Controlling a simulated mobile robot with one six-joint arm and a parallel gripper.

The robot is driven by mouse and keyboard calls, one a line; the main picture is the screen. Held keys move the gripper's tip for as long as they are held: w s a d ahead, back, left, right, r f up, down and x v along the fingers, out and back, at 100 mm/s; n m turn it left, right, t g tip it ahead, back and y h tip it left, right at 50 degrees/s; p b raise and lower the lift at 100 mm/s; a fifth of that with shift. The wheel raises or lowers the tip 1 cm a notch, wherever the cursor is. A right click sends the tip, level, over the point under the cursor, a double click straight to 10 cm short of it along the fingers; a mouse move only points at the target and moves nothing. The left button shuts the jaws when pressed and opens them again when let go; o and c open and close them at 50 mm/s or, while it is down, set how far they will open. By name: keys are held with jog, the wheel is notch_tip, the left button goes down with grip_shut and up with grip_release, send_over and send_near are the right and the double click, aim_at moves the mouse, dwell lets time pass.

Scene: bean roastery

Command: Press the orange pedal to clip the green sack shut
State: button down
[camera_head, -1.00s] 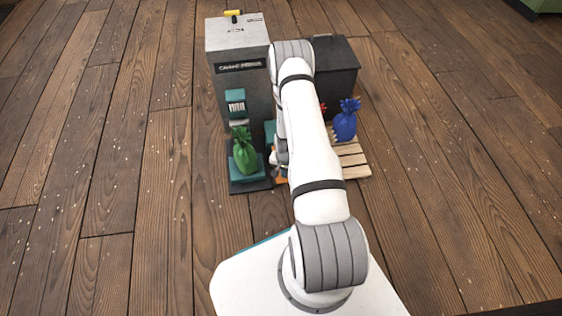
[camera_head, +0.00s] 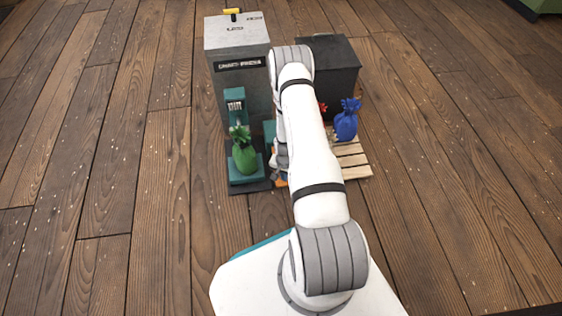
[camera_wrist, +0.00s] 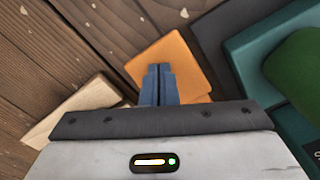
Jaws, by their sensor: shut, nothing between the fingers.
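The green sack (camera_head: 245,158) stands upright on a teal platform (camera_head: 247,179) at the foot of the grey press machine. A small pale patch shows at its tied neck, too small to make out. The sack's side also shows at the right of the wrist view (camera_wrist: 297,72). The orange pedal (camera_wrist: 183,60) lies low beside the platform; in the head view only a sliver (camera_head: 281,183) shows beside my arm. My gripper (camera_wrist: 158,70) is shut and empty, its fingertips over the pedal in the wrist view. I cannot tell for sure whether they touch it.
A blue sack (camera_head: 346,121) stands on a wooden pallet (camera_head: 352,165) to the right, before a dark bin (camera_head: 334,75).

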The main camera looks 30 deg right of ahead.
jog(key=shift+s, duration=0.15)
notch_tip(320, 180, up, 9)
jog(key=p, duration=0.6)
dwell(0.8)
jog(key=w+a+r+n+p, duration=0.15)
jog(key=r+p, duration=0.35)
jog(key=r, duration=1.1)
jog(key=a+r+n+t+p, duration=0.1)
jog(key=a+r+p, duration=0.3)
jog(key=r, duration=1.1)
jog(key=w+a+r+n+p, duration=0.15)
jog(key=r+p, duration=0.45)
jog(key=r, duration=1)
jog(key=s+a+r+n+p, duration=0.1)
jog(key=s+r+p, duration=0.4)
jog(key=r, duration=0.7)
jog(key=s+a+r+n+t+p, duration=0.1)
jog(key=s+a+r+p, duration=0.3)
jog(key=s+r, duration=0.5)
jog(key=s+a+r+n+p, duration=0.2)
jog(key=s+r+p, duration=0.5)
jog(key=r, duration=0.9)
jog(key=shift+s+a+r+n+t, duration=0.2)
jog(key=shift+s+r+n+t, duration=0.1)
jog(key=shift+s+n, duration=0.3)
